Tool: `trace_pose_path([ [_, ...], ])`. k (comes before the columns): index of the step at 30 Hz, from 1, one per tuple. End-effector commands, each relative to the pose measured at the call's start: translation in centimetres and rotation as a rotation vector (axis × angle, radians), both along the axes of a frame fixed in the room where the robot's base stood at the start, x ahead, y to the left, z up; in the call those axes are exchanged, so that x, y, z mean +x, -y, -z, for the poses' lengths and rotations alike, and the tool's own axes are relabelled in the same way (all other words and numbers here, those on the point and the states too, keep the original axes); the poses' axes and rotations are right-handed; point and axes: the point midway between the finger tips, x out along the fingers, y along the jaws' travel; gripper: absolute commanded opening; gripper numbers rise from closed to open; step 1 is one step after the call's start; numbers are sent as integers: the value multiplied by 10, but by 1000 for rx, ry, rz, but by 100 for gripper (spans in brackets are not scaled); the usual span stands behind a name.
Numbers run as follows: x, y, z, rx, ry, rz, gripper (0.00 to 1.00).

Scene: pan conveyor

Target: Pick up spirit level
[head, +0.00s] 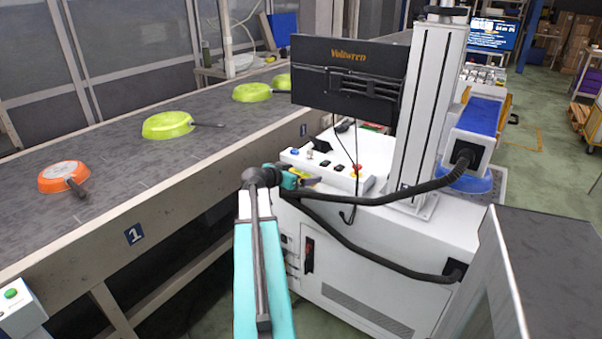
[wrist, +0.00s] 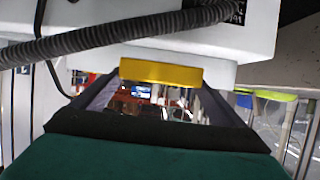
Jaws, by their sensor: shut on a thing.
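The spirit level is a yellow bar (wrist: 161,72) that spans the gap between my fingertips in the wrist view. My gripper (wrist: 162,88) is shut on it, with one dark finger at each end of the bar. In the head view my gripper (head: 303,180) is small and partly hidden by my own wrist. It is beside the control panel on the white machine, and a bit of yellow shows there. In these views I cannot tell whether the level still touches the machine.
The white machine (head: 370,270) with a control panel (head: 335,170), a black monitor (head: 348,78) and a dark hose (head: 350,245) stands in front. The conveyor (head: 110,185) at left carries an orange pan (head: 62,176) and green pans (head: 168,125). A grey-topped cabinet (head: 555,260) is at right.

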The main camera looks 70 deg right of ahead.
Motion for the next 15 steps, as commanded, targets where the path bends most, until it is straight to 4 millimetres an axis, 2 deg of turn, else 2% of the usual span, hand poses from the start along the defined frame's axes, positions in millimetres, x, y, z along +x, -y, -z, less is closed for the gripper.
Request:
trace_pose_path([
  [1, -3, -10, 0, -1, 0, -1, 70],
  [15, -19, -67, -5, 0, 1, -2, 70],
])
